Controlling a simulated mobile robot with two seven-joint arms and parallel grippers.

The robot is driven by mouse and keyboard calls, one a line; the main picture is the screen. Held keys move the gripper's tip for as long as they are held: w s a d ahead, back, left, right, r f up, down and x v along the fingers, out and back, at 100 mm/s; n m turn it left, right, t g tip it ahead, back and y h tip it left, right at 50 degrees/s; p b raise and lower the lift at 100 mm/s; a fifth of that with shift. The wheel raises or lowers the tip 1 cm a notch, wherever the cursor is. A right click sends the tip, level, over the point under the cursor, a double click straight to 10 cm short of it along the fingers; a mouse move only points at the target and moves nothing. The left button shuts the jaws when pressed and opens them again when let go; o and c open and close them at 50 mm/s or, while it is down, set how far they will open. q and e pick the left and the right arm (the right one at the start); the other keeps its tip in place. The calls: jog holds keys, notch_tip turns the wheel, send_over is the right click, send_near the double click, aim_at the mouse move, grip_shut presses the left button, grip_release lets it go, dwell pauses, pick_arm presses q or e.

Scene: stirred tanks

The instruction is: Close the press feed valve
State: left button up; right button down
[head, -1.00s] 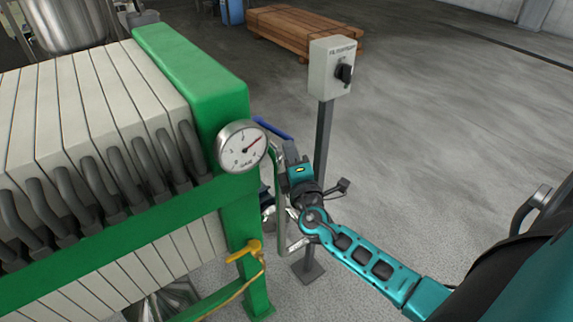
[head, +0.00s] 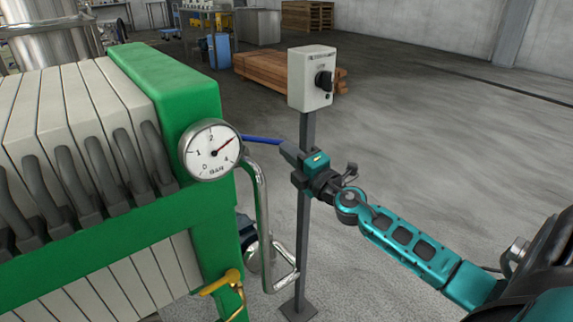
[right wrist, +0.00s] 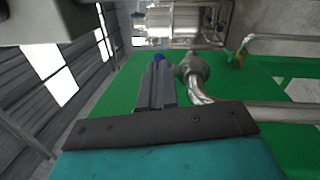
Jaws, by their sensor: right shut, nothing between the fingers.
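A blue lever (head: 262,140) sticks out to the right from behind the pressure gauge, beside a bent metal pipe (head: 262,200) at the end of the green press. It looks like the handle of the feed valve; the valve body is hidden in the head view. My right gripper (head: 285,148) is shut and empty, with its tips close to the lever's free end; I cannot tell whether they touch. In the right wrist view the closed fingers (right wrist: 157,85) point at the blue lever (right wrist: 158,57), with the pipe (right wrist: 200,90) beside them. My left gripper is out of view.
The gauge (head: 211,150) reads nearly 3 bar. A grey switch box (head: 311,78) on a thin post (head: 302,240) stands right behind my right gripper. A yellow handle (head: 222,282) sits low on the press frame. The floor to the right is clear.

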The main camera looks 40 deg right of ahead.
jog(key=shift+w+d+n+y+b, duration=0.25)
jog(key=shift+w+d+y+b, duration=0.25)
jog(key=shift+d+b, duration=0.3)
jog(key=shift+w+d+n+y+b, duration=0.2)
jog(key=shift+w+d+y+b, duration=0.1)
jog(key=shift+w+d+b, duration=0.45)
jog(key=shift+w+d+n+y+b, duration=0.25)
jog(key=shift+w+d+y+b, duration=0.2)
jog(key=shift+d+b, duration=0.4)
